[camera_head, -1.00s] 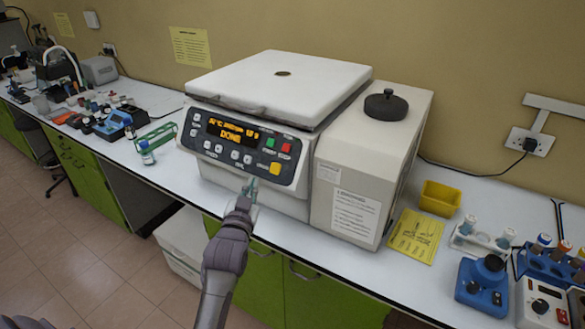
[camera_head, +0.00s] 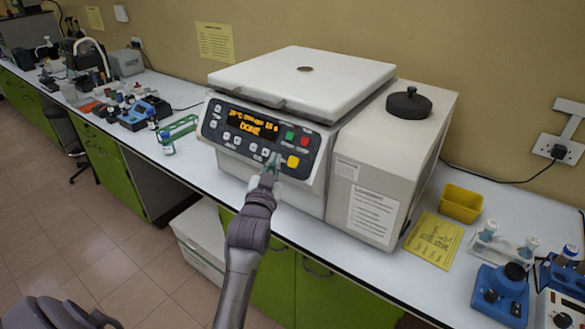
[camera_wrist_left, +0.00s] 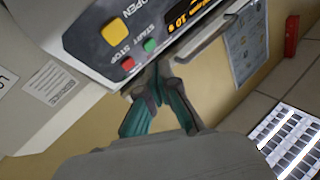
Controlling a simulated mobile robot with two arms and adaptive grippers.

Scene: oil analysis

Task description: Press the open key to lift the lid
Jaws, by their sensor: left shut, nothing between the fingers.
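The white centrifuge (camera_head: 300,80) stands on the bench with its flat lid down. Its dark control panel (camera_head: 225,135) has a lit orange display (camera_head: 250,124). The yellow open key (camera_head: 293,161) is at the panel's lower right; in the left wrist view the yellow key (camera_wrist_left: 117,32) sits beside the word OPEN, with a red and a green key near it. My left gripper (camera_head: 273,163) is shut and empty, its tips at the panel's lower edge just left of the yellow key. In the left wrist view its teal fingers (camera_wrist_left: 158,85) show below the panel. Whether they touch it is unclear.
A black knob (camera_head: 409,103) tops the housing on the right. A yellow bin (camera_head: 461,203) and a yellow sheet (camera_head: 433,240) lie right of the machine. A green rack (camera_head: 178,128) and a small bottle (camera_head: 167,143) stand to its left. Bare bench lies in front of the machine.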

